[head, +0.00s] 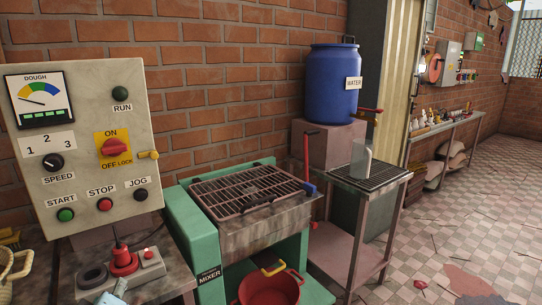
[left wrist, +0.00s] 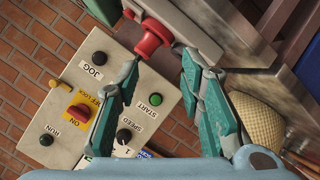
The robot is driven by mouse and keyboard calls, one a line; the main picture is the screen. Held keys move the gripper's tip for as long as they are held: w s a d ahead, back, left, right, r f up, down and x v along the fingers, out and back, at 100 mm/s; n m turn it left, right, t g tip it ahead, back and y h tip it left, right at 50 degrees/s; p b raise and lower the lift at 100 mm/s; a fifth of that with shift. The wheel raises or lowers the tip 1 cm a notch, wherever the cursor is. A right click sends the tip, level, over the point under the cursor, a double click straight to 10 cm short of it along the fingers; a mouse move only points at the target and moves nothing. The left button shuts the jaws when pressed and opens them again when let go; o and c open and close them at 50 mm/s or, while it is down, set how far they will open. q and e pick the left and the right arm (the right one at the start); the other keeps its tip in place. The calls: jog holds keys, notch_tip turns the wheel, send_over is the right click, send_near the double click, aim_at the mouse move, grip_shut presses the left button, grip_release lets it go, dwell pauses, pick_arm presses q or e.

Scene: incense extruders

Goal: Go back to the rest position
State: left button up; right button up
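My left gripper (left wrist: 163,58) is open and empty in the left wrist view, its two teal fingers apart. A red mushroom-shaped knob (left wrist: 152,38) shows beyond and between the fingertips. I cannot tell whether they touch it. The grey control panel (head: 85,210) stands at the left in the head view, and it also shows behind the fingers in the left wrist view (left wrist: 75,87). One finger hides part of its button row. A small pale blue piece at the lower left of the head view may be part of my left arm. My right gripper is in neither view.
The green mixer (head: 185,225) with a grate (head: 250,188) stands right of the panel, a red pot (head: 268,290) below. A blue water barrel (head: 333,85) stands on a block beside a small metal table (head: 345,182). The tiled floor (head: 470,235) at right is mostly open.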

pick_arm(q)
jog(key=s+d+f+m+g+h, duration=0.35)
jog(key=s+f+m, duration=0.35)
jog(key=s+f, duration=0.45)
jog(key=s+d+f+m+g+h, duration=0.2)
jog(key=s+d+f+m+g, duration=0.2)
jog(key=s+f+m, duration=0.55)
jog(key=s+a+f+n+g+p, duration=0.1)
jog(key=s+f+p, duration=0.2)
jog(key=f, duration=0.7)
jog(key=s+a+f+n+g+p, duration=0.15)
jog(key=f+p, duration=0.25)
jog(key=f, duration=0.6)
jog(key=s+f+p, duration=0.3)
jog(key=s+f, duration=0.3)
jog(key=s, duration=0.7)
jog(key=shift+f+g, duration=0.15)
jog(key=shift+g, duration=0.15)
jog(key=shift+s+d, duration=0.1)
